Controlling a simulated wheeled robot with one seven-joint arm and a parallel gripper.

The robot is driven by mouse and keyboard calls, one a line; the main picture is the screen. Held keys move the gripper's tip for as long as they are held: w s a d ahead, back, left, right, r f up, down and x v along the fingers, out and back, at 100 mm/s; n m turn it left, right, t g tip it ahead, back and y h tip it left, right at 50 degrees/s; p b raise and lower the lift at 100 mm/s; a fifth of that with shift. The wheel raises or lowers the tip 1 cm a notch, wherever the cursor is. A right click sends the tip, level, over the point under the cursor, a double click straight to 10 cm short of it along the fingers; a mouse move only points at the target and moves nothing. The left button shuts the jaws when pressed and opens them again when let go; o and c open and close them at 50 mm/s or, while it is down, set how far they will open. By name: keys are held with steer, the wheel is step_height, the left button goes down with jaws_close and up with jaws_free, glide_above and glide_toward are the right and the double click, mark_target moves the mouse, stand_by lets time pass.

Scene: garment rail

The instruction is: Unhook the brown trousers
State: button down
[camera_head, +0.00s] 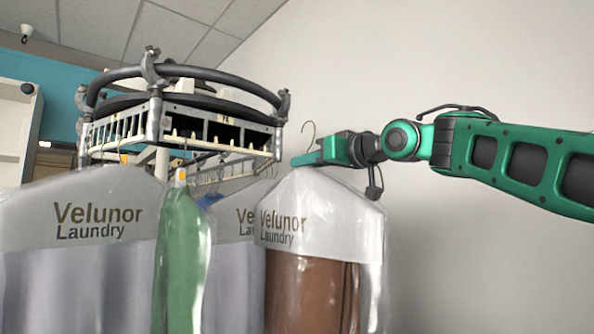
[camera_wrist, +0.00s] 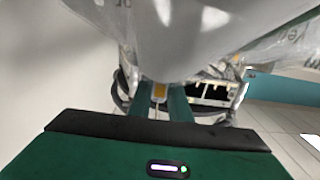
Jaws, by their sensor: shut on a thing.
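The brown trousers (camera_head: 305,292) hang in a clear bag with a white shoulder part (camera_head: 325,210) lettered "Velunor Laundry". Their hanger's hook (camera_head: 308,132) stands up above the bag, to the right of the rail in the head view, with a gap between them. My gripper (camera_head: 305,159) comes in from the right and is shut on the hanger just below the hook. In the wrist view my green fingers (camera_wrist: 168,104) close around a small yellow piece (camera_wrist: 159,92) at the hanger's neck. The bag (camera_wrist: 200,30) fills the top of that view.
The round garment rail (camera_head: 180,130), with a slotted white rack and dark tubes, stands left of my gripper. It also shows in the wrist view (camera_wrist: 215,92). A green garment (camera_head: 181,255) and other bagged garments (camera_head: 80,225) hang close by. The wall at right is bare.

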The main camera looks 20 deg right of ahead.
steer(key=v, duration=2.7)
stand_by(0.9)
